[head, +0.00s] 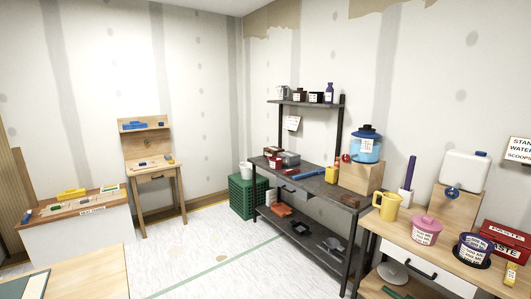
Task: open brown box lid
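No box that is clearly a brown box with a lid can be singled out at this distance. A small brownish box (272,151) sits at the back left of the dark metal bench (320,187). A small dark brown container (300,96) with a white label stands on the shelf above. A light wooden block (360,178) on the bench carries a blue water container (365,146). Whether any of these has a closed lid is too small to tell. Neither of my grippers is in view.
A wooden table at the right holds a yellow pitcher (387,206), a pink pot (426,230), a dark blue pot (473,250) and a red box (505,241). A green crate (241,197) stands by the wall. The floor (205,250) in the middle is clear.

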